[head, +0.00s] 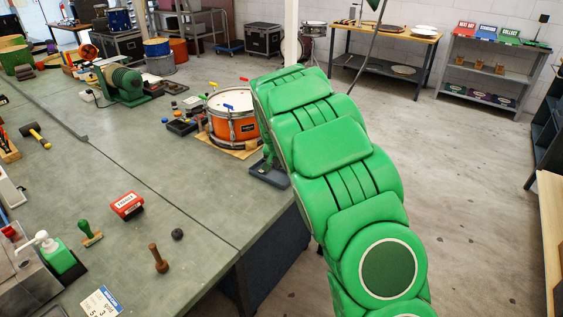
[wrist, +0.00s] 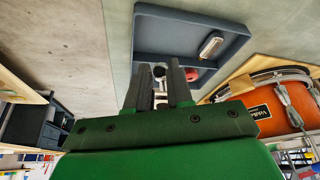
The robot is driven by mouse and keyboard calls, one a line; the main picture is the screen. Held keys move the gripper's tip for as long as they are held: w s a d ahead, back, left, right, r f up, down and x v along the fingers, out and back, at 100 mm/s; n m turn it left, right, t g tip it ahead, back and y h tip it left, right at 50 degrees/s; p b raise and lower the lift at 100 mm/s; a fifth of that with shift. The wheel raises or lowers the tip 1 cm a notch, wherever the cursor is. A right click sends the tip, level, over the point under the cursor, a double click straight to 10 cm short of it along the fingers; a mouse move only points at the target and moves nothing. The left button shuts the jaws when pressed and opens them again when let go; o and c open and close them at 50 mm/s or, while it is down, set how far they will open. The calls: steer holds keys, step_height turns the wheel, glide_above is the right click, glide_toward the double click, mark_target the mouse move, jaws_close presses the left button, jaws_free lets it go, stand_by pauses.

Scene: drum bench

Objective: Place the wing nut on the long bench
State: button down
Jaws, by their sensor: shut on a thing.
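My gripper (wrist: 160,72) shows in the wrist view with its two dark fingers close together on a small dark and metallic piece (wrist: 160,86), which looks like the wing nut. The fingers hide most of it, so its shape is unclear. The long bench (head: 150,160) has a grey-green top and fills the left of the head view. My green arm reaches over the bench's right edge and hides the gripper there. In the wrist view the fingertips are over or close to a blue-grey tray (wrist: 165,38); the height gap is unclear.
The tray, also in the head view (head: 268,179), sits at the bench edge and holds a shiny metal part (wrist: 210,45) and a red piece (wrist: 192,75). An orange drum (head: 232,125) stands beside it. The bench's middle is clear, left of the drum.

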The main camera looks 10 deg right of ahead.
mark_target(282, 181)
steer(key=shift+f, duration=2.8)
steer(key=shift+f, duration=0.3)
steer(key=c, duration=0.9)
jaws_free()
steer(key=shift+c, duration=0.2)
steer(key=shift+s+d, duration=0.1)
